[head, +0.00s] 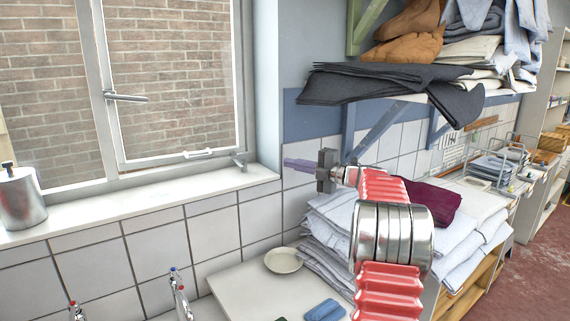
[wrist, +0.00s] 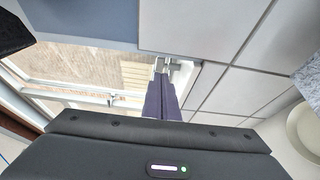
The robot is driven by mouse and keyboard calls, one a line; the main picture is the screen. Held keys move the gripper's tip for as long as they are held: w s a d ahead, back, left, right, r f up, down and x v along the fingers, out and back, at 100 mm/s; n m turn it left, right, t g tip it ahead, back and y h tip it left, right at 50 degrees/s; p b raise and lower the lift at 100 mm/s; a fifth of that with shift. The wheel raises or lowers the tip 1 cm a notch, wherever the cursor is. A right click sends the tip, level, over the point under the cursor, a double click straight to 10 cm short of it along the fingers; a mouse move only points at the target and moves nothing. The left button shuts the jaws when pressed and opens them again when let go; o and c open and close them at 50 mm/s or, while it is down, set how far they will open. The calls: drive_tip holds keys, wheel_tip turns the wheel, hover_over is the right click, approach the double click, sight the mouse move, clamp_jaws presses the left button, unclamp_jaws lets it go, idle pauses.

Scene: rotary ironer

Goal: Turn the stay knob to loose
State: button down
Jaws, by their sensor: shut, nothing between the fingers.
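The window stay (head: 198,153) is a pale bar along the bottom of the window sash. A small grey metal fitting, which looks like the stay knob (head: 240,159), sits at the frame's lower right corner. In the wrist view a grey metal fitting (wrist: 172,66) shows just beyond my fingertips, partly hidden by them; its setting cannot be read. My gripper (head: 287,162) has purple fingers, shut and empty, pointing left towards the fitting. In the head view a gap shows between fingertips and fitting. The fingers also show in the wrist view (wrist: 161,84).
A window handle (head: 126,97) sticks out from the frame. A metal canister (head: 20,197) stands on the sill's left end. A shelf of dark cloth (head: 380,82) hangs above my arm. Folded linen (head: 325,235) and a pale dish (head: 283,261) lie below.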

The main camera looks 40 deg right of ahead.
idle(0.3)
drive_tip(key=w+a+r+m+t+h, duration=0.2)
drive_tip(key=a+r+m+h, duration=0.6)
drive_tip(key=a+r+m, duration=0.3)
drive_tip(key=s+a+m+g+h, duration=0.2)
drive_tip(key=s+a+m+h, duration=0.1)
drive_tip(key=s+a, duration=0.1)
drive_tip(key=s+a+f+m+g+y, duration=0.1)
drive_tip(key=s+a+f+m+g, duration=0.1)
drive_tip(key=s+a+f, duration=0.7)
drive_tip(key=s+a+f+m+g+y, duration=0.2)
drive_tip(key=s+a+f+g, duration=0.3)
drive_tip(key=s+a+f, duration=0.4)
drive_tip(key=s+a+f+m+g+y, duration=0.1)
drive_tip(key=s+a+f+m+g, duration=0.3)
drive_tip(key=s, duration=1.3)
drive_tip(key=a+f, duration=0.4)
drive_tip(key=a, duration=0.1)
drive_tip(key=shift+s+f+y, duration=0.3)
drive_tip(key=shift+s+f, duration=0.1)
drive_tip(key=c, duration=2.5)
unclamp_jaws()
drive_tip(key=shift+c, duration=0.2)
